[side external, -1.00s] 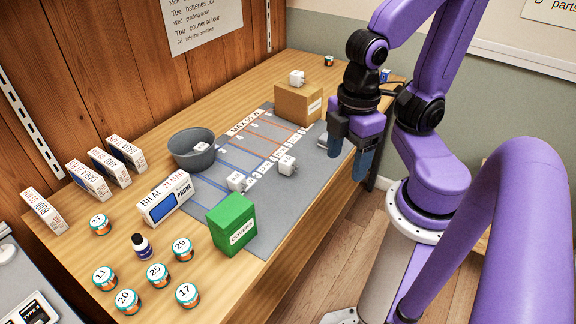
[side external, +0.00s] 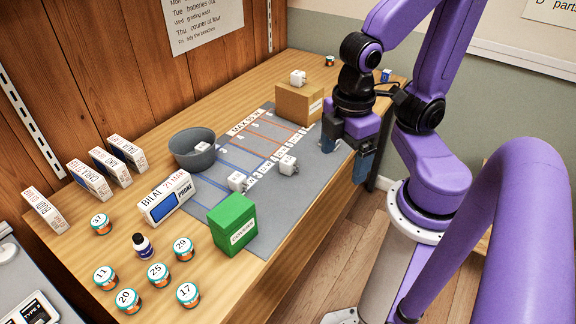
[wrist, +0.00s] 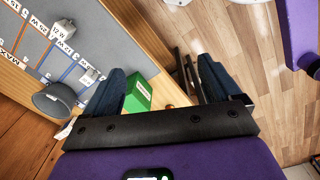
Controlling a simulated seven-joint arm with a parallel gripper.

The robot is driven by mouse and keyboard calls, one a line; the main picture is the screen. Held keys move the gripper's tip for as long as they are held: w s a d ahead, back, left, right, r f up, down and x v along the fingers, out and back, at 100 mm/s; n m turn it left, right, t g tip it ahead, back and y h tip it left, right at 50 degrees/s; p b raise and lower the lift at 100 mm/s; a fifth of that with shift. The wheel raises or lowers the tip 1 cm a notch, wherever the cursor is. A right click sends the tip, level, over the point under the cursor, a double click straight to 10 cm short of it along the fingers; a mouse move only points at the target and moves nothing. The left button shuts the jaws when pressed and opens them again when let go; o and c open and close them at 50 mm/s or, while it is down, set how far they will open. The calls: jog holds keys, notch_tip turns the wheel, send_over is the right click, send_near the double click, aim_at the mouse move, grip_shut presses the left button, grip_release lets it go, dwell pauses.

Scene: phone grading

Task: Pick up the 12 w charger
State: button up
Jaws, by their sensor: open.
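Several white chargers show in the side view. One charger (side external: 288,165) and another charger (side external: 237,182) are on the grey mat (side external: 262,222). One charger (side external: 298,77) is on top of the cardboard box, and one charger (side external: 201,147) is in the grey bowl (side external: 183,160). I cannot read a wattage on any of them. In the wrist view, two white chargers show on the mat, the nearer to the top at the left (wrist: 62,28). My gripper (side external: 345,160) is open and empty at the mat's right edge; its two blue fingers also show in the wrist view (wrist: 165,88).
A green covers box (side external: 232,222) stands at the mat's front edge. A cardboard box (side external: 298,100) stands at its back. Phone boxes (side external: 166,198) and numbered jars (side external: 182,249) occupy the left and front. The mat's middle is mostly clear.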

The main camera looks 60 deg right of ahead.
jog(key=w+d+f+n+h, duration=0.1)
jog(key=w+d+f+h, duration=0.25)
jog(key=w, duration=0.35)
jog(key=w+d+f+n+h, duration=0.1)
jog(key=w+d+f+h, duration=0.3)
jog(key=w, duration=0.3)
jog(key=n+h, duration=0.4)
jog(key=h, duration=0.2)
send_over(290, 160)
jog(key=a, duration=0.2)
jog(key=shift+t, duration=0.4)
notch_tip(290, 160, down, 9)
jog(key=shift+s+d+r, duration=0.1)
jog(key=shift+f, duration=2.25)
notch_tip(290, 160, down, 2)
jog(key=shift+f, duration=0.1)
jog(key=shift+x, duration=1.15)
jog(key=shift+d+f, duration=0.2)
jog(key=shift+d, duration=0.1)
jog(key=c, duration=1.1)
